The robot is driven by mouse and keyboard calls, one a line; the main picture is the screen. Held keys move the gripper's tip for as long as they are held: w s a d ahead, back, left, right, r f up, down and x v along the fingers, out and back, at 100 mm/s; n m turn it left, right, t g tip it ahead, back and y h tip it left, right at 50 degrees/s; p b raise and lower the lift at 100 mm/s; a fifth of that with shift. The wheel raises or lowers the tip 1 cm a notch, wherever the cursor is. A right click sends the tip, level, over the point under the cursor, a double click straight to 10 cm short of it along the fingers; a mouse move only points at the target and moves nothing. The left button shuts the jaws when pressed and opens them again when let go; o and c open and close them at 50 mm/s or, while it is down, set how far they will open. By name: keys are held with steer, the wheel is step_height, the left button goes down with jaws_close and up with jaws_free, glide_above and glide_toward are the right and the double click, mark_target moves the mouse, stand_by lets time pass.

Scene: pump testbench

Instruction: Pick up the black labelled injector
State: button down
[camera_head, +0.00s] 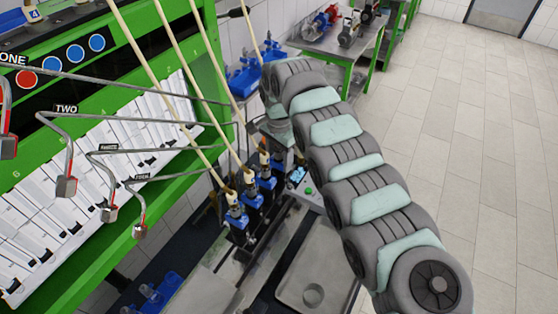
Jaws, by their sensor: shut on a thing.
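My arm reaches up from the lower right, and its wrist bends down beside the injector row. My gripper (256,128) is at the end of this wrist, small and largely hidden by it. It is shut on a small dark thing, most likely an injector, whose label I cannot read. Several blue-and-black injectors stand upright in a row below and left of the wrist: a front one (238,217), a middle one (252,198) and a back one (266,182). Cream hoses (183,92) run down to their tops. I cannot tell which injector is labelled black.
A green testbench (205,60) with white slots (120,150) fills the left. Grey pipes marked ONE, TWO and so on jut from it, with metal ends (66,186). A metal tray (310,265) lies below. A table with pumps (335,35) stands behind. The tiled floor at right is clear.

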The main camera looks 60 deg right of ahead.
step_height(320, 180, up, 19)
steer(key=p, duration=0.2)
steer(key=shift+r, duration=0.15)
